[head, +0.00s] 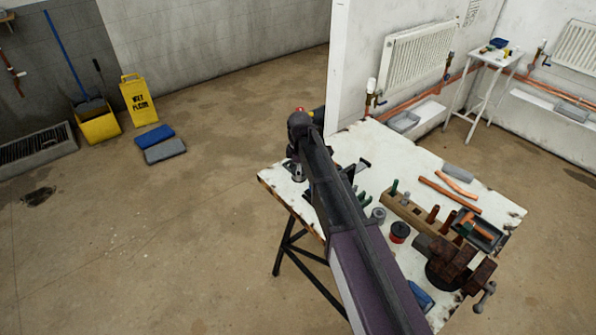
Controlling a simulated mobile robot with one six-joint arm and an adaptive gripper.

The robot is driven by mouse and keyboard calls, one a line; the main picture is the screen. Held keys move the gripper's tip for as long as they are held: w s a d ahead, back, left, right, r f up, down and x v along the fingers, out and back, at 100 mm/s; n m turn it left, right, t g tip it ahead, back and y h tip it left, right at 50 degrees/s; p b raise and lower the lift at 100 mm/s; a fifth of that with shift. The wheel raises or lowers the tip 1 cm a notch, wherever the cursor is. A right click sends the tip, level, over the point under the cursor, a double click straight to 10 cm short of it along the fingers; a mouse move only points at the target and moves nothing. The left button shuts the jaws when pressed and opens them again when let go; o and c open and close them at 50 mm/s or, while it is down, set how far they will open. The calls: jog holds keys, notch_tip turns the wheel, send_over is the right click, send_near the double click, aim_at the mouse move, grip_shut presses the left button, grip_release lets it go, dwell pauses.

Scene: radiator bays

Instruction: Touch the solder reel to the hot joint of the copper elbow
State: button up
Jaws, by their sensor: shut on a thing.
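My gripper (298,172) hangs low over the left end of the white bench (345,150), partly hidden behind my arm. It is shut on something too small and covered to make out. A grey reel-like cylinder (378,215) stands on the bench right of my arm. I cannot tell which thing is the solder reel. Copper pipe pieces (450,192) lie farther right. I cannot pick out the copper elbow or its joint.
A rusty vise (462,262) sits at the bench's near right. A wooden rack (415,213) holds several tools, beside a dark tray (478,232). A white partition edge (338,70) rises behind the bench. Open floor (160,250) lies left, with a yellow sign (139,100).

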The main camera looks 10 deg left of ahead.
jog(key=shift+w+d+f+b, duration=0.25)
jog(key=shift+w+d+b, duration=0.05)
jog(key=shift+w+d, duration=0.2)
jog(key=shift+w+d+f+b, duration=0.25)
jog(key=shift+w+d, duration=0.2)
jog(key=shift+d, duration=0.05)
dwell(1.8)
dwell(1.4)
jog(key=shift+s+a+r+p, duration=1.25)
jog(key=shift+r+p, duration=0.25)
jog(key=shift+r+p, duration=2)
jog(key=shift+p, duration=0.05)
jog(key=shift+f+b, duration=0.55)
